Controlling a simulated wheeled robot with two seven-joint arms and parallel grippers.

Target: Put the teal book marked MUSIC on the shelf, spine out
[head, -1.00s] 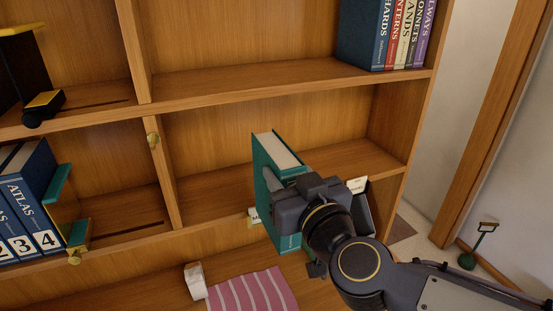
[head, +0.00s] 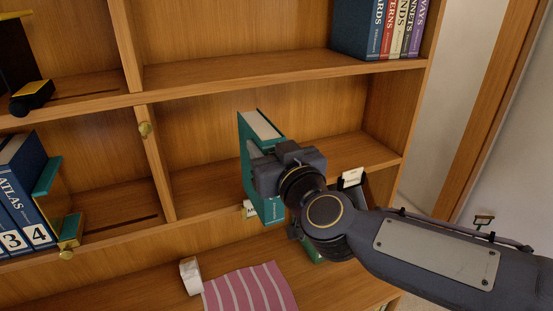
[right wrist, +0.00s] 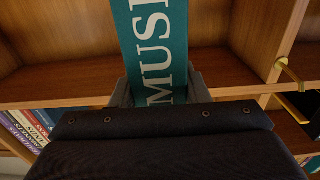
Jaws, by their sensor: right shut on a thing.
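The teal book (head: 246,152) stands upright in my right gripper (head: 262,170), at the front of the empty middle shelf bay (head: 210,183). The fingers (right wrist: 160,92) are shut on both sides of the book. In the head view the pale page block faces up and the gripper hides part of the near side. I cannot tell how far the book is inside the bay. My left gripper is not in view.
Blue atlas volumes (head: 22,190) and a teal-and-brass bookend (head: 52,215) stand in the left bay. A striped pink cloth (head: 250,288) and a white roll (head: 190,275) lie below. A brass knob (head: 145,129) is on the divider.

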